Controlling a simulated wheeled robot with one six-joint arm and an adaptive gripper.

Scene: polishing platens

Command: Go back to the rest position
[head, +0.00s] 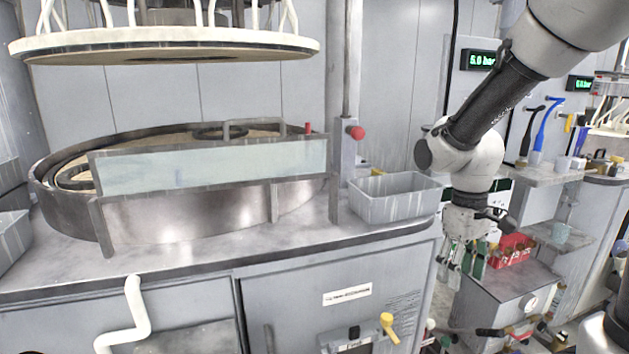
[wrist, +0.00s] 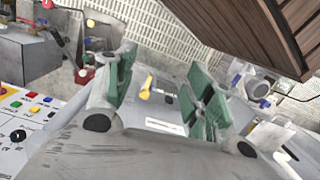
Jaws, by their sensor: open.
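My gripper (head: 462,262) hangs at the end of my arm on the right side of the head view, pointing down. It is beside the right end of the polishing bench, near a grey bin. In the wrist view my gripper (wrist: 160,98) shows two green-padded fingers standing well apart. Nothing is between the fingers.
The grey bin (head: 395,205) stands on the bench corner left of my arm. The round polishing platen (head: 180,215) with a clear guard (head: 210,166) is further left. A red crate (head: 512,250) sits on a low cabinet right of my gripper. Shelves stand beyond.

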